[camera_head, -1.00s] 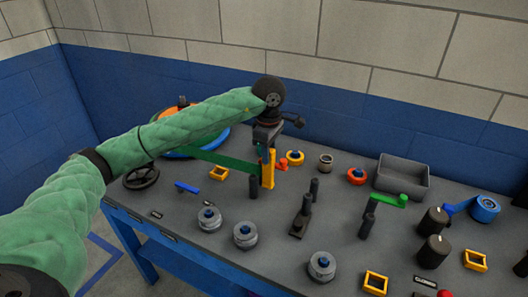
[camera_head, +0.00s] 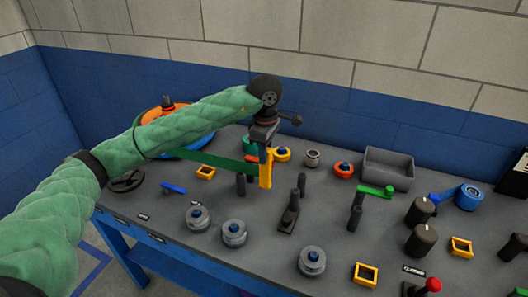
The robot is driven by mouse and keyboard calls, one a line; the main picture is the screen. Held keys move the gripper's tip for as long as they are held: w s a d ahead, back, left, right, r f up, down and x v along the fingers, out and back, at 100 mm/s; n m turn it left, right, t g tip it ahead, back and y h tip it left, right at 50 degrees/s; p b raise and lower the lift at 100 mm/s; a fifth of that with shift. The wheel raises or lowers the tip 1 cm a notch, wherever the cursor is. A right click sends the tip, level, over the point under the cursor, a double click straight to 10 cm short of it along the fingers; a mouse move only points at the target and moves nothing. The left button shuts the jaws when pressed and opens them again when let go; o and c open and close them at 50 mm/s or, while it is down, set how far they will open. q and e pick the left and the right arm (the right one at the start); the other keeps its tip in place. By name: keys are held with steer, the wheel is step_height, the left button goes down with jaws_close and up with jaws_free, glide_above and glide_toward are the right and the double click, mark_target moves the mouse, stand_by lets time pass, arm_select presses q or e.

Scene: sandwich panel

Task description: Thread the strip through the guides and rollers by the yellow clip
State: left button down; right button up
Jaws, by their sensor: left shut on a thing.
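My left gripper (camera_head: 265,150) points down over the back middle of the table and is shut on the yellow clip (camera_head: 265,172). The green strip (camera_head: 215,162) runs from the clip leftward, passing behind my left arm toward the orange-topped reel (camera_head: 170,116). Yellow square guides stand at the left (camera_head: 206,173), at the front (camera_head: 365,273) and at the right (camera_head: 461,247). Two black rollers (camera_head: 420,211) stand at the right. My right gripper is not in view.
Dark upright posts stand near the clip, at the middle (camera_head: 295,200) and by a green lever (camera_head: 376,191). A red knob (camera_head: 433,285) is at the front right.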

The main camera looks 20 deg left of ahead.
arm_select(q)
steer(key=d+b, duration=0.2)
steer(key=d, duration=0.7)
steer(key=shift+s+b, duration=0.35)
steer(key=shift+b, duration=0.05)
stand_by(0.9)
steer(key=d+b, duration=0.3)
steer(key=d, duration=0.6)
steer(key=shift+s, duration=0.35)
stand_by(1.0)
steer(key=d+b, duration=0.3)
steer(key=d, duration=0.6)
steer(key=shift+s, duration=0.35)
stand_by(1.1)
steer(key=shift+d, duration=0.1)
